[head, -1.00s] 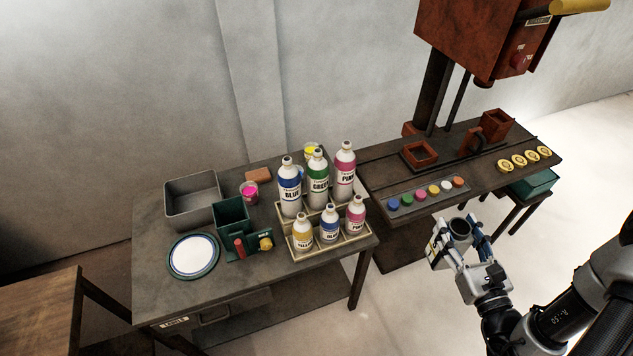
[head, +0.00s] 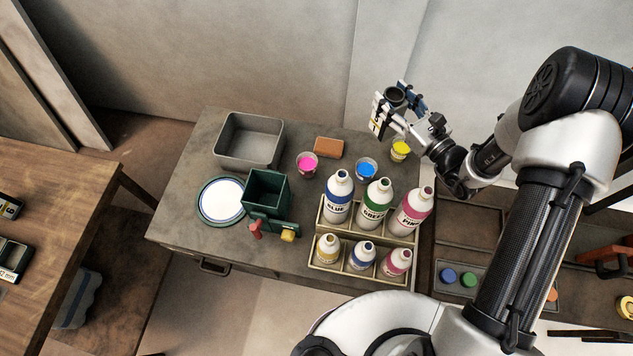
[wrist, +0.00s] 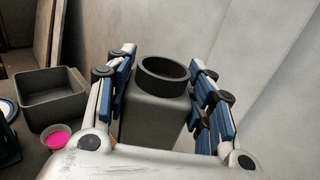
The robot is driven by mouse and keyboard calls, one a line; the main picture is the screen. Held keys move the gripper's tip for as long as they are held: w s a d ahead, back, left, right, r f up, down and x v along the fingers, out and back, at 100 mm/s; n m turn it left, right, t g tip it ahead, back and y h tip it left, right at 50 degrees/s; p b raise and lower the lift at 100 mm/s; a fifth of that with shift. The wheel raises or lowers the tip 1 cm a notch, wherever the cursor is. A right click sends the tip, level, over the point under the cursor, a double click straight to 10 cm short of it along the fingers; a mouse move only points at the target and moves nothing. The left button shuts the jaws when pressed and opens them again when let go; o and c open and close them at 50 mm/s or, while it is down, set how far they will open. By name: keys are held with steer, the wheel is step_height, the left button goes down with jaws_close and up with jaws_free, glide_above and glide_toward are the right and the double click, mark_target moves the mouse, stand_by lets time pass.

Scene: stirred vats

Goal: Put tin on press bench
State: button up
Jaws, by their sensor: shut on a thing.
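My gripper (head: 400,106) is shut on a dark grey tin (head: 397,96) with a round open mouth, held up beyond the back right corner of the table with the bottles. In the wrist view the tin (wrist: 156,112) shows a squarish body and a round collar, upright between the blue-padded fingers. Its lower part is hidden there. The press bench (head: 470,253) is at the right of the head view, partly covered by my arm. The press itself is mostly out of view.
The table (head: 190,235) holds a grey bin (head: 222,150), a green box (head: 262,200), a round plate (head: 221,200), a sponge-like block (head: 328,147), cups of pink, blue and yellow paint, and a bottle rack (head: 325,245). Coloured pots sit along the press bench's front.

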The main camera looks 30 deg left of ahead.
steer(key=s+a+r+n+g+y, duration=0.1)
steer(key=s+a+n+g, duration=0.15)
steer(key=a, duration=0.95)
steer(key=s+a+r+n+g+y, duration=0.1)
steer(key=s+a+n+g, duration=0.2)
steer(key=a, duration=0.8)
step_height(320, 180, down, 20)
steer(key=g+b, duration=0.1)
steer(key=b, duration=0.4)
steer(key=shift+a+m, duration=0.2)
steer(key=shift+m, duration=0.25)
steer(key=shift+s, duration=0.1)
steer(key=shift+f+b, duration=0.1)
steer(key=shift+b, duration=0.2)
steer(key=o, duration=1.1)
steer(key=shift+f, duration=0.15)
steer(key=shift+c, duration=0.2)
steer(key=o, duration=0.5)
steer(key=shift+c, duration=0.2)
